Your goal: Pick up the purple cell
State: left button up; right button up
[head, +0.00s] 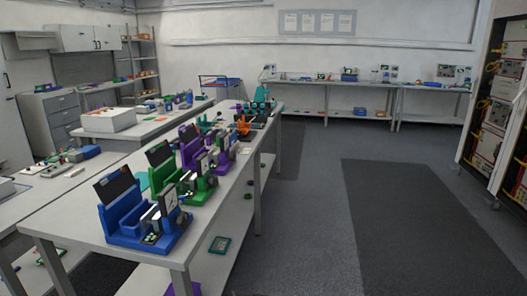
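A row of colored devices with dark tilted panels stands along the long near table (75,226). The purple device (187,150) stands third from the front, behind the green one, which partly hides it. Smaller purple parts (239,107) show farther along the table. I cannot tell which purple item is the cell. Neither of my grippers is in view.
The blue device (122,215) is nearest, with the green device (159,178) behind it. A green tray (219,245) lies on the lower shelf. Open floor with a dark mat (400,215) lies to the right. A rack (497,115) stands at the far right.

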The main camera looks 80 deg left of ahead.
aim_at(210, 141)
jog(key=j+u, duration=0.1)
jog(key=u, duration=0.35)
jog(key=i+u, duration=0.1)
jog(key=u, duration=0.35)
jog(key=j+u, duration=0.1)
jog(key=u, duration=0.35)
jog(key=i+u, duration=0.15)
jog(key=u, duration=0.75)
jog(key=i+l+u, duration=0.1)
jog(key=i+u, duration=0.3)
jog(key=i+l+u, duration=0.2)
jog(key=u, duration=0.2)
jog(key=i+l+u, duration=0.4)
jog(key=i+l, duration=0.5)
jog(key=l, duration=0.1)
